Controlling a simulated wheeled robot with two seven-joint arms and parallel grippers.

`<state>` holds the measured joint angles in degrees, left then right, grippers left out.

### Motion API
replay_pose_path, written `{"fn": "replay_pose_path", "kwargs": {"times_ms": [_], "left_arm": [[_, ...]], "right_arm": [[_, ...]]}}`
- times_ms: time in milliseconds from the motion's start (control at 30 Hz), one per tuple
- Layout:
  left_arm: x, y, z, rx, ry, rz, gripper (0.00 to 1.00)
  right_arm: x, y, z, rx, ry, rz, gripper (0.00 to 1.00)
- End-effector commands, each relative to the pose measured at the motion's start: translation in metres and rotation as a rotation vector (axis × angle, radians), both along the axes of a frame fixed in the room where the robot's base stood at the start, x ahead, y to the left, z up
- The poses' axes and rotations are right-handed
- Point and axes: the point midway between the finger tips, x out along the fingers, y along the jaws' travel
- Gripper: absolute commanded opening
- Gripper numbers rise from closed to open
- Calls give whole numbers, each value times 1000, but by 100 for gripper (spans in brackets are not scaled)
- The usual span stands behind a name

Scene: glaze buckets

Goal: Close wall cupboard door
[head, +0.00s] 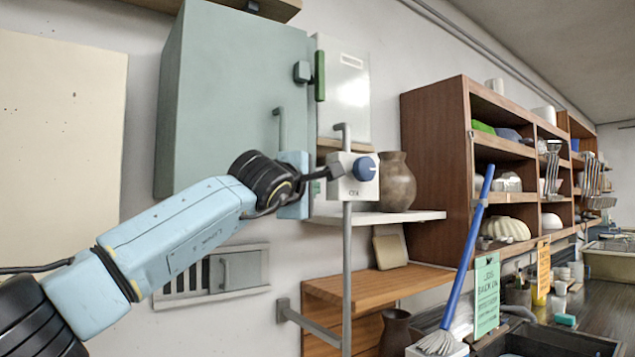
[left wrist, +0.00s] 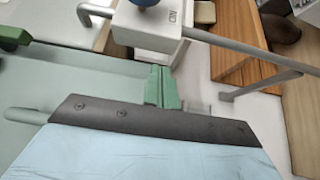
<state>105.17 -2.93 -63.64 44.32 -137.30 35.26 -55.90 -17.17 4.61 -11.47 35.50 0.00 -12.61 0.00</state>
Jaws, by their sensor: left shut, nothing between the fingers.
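The pale green wall cupboard (head: 240,90) hangs on the wall at the upper middle of the head view. Its broad flat face carries a grey bar handle (head: 281,125) near the right edge. I cannot tell whether a gap remains at the door. My left arm reaches across below the cupboard, and my left gripper (head: 325,174) is in front of its lower right corner. In the left wrist view, the green fingers (left wrist: 163,88) are together and empty, beside a pale green surface (left wrist: 80,80). Whether they touch it is unclear. My right gripper is out of view.
A white box with a blue knob (head: 365,170) on a grey upright pipe stands close by the left gripper. A brown vase (head: 398,182) sits on a white shelf (head: 425,215) behind it. A wooden shelf unit (head: 436,165) and a blue-handled brush (head: 466,255) are to the right.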

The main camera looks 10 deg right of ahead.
Motion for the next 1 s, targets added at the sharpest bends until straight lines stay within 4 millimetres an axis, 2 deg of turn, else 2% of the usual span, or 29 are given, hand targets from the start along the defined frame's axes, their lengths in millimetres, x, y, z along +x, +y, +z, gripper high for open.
{"fn": "replay_pose_path", "kwargs": {"times_ms": [367,833,1000], "left_arm": [[15,3,0,-1,0,60,0],[15,3,0,-1,0,62,0],[10,-2,-1,-1,-2,61,0]], "right_arm": [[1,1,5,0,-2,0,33],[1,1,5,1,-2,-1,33],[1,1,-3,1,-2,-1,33]]}}
